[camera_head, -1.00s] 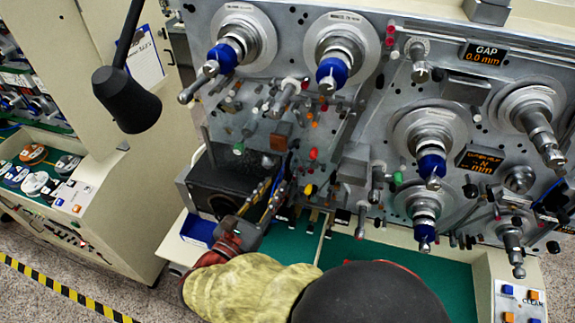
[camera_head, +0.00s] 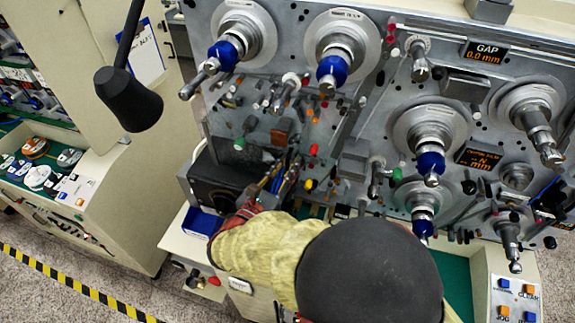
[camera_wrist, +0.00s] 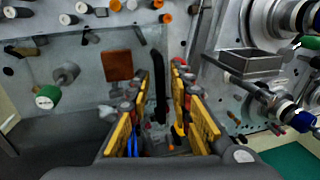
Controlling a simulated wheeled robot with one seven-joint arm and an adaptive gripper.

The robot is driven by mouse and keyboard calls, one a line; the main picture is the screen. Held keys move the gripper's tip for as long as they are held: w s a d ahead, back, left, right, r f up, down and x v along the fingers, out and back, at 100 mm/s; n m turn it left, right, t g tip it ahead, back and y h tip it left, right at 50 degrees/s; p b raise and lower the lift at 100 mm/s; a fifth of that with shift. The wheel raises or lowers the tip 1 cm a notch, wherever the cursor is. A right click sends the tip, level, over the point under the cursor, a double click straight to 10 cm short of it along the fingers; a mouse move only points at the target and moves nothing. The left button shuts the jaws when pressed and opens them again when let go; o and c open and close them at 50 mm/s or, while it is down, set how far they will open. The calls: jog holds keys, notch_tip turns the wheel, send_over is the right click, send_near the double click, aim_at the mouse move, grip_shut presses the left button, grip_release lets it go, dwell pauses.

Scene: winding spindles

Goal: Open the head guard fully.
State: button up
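A faint see-through pane, which looks like the head guard (camera_wrist: 85,75), covers part of the grey machine face in the wrist view. Its full outline is hard to make out, and I cannot tell how far open it is. A dark upright bar (camera_wrist: 159,85), perhaps its handle, shows between my fingers. My gripper (camera_head: 281,174) is in front of the lower middle of the machine face. In the wrist view its two yellow-padded fingers (camera_wrist: 157,105) stand apart, with nothing clearly held. Contact with the bar cannot be told.
Spindles with blue collars (camera_head: 332,69) stick out above and to the right. A green knob (camera_wrist: 47,97) and a brown block (camera_wrist: 118,66) sit left of my fingers; a grey open box (camera_wrist: 252,62) sits right. A black lamp (camera_head: 128,98) hangs at the left. A button panel (camera_head: 515,300) is lower right.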

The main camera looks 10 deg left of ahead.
grip_shut()
dwell(0.6)
